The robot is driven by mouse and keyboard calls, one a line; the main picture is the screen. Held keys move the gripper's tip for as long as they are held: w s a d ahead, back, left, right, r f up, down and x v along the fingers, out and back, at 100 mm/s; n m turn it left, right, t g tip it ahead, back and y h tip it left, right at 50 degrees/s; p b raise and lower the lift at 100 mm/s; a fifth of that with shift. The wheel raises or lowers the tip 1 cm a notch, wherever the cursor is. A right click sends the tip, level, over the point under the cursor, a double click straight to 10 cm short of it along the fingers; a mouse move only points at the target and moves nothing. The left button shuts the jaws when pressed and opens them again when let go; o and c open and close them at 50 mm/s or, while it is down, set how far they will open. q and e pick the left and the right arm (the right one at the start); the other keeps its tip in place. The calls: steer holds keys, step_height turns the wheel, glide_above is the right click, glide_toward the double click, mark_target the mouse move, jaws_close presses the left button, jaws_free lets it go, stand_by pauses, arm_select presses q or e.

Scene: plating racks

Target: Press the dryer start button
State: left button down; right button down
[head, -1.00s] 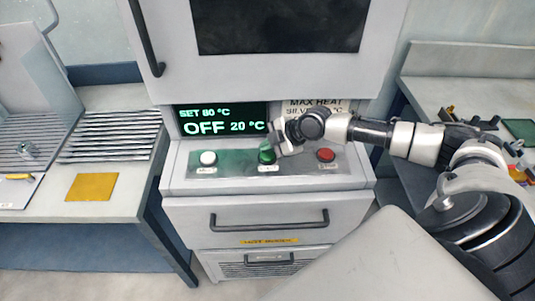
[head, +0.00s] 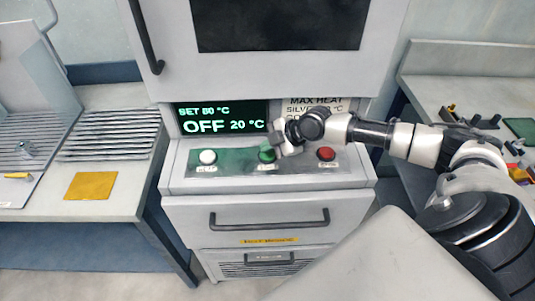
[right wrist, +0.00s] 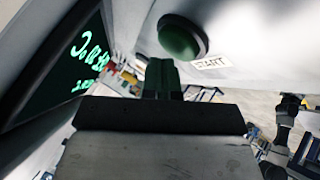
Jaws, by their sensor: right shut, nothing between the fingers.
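The dryer (head: 270,208) stands in the middle of the head view. Its display (head: 222,119) reads SET 80 °C, OFF, 20 °C. Three buttons sit on its sloped panel: white (head: 208,157) at left, green (head: 266,154) in the middle, red (head: 326,154) at right. In the right wrist view the green button (right wrist: 182,38) has a START label beside it. My right gripper (head: 275,142) is shut and empty, its tips close to the green button and partly covering it. In the wrist view its fingers (right wrist: 163,78) show just below the button; contact is not clear. My left gripper is out of view.
A table with slotted racks (head: 110,135) and a yellow pad (head: 90,186) stands at left. A bench (head: 440,95) with small items is at right, behind my right arm. A dryer handle (head: 269,220) juts out below the panel.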

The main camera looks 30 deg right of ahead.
mark_target(268, 155)
steer(key=shift+f+b, duration=0.4)
steer(key=shift+f, duration=0.2)
stand_by(0.6)
steer(key=shift+r, duration=0.1)
steer(key=shift+r+p, duration=0.65)
steer(key=shift+r, duration=0.2)
steer(key=shift+r, duration=0.1)
step_height(268, 155, up, 5)
steer(key=p, duration=0.3)
steer(key=shift+p, duration=0.4)
stand_by(0.5)
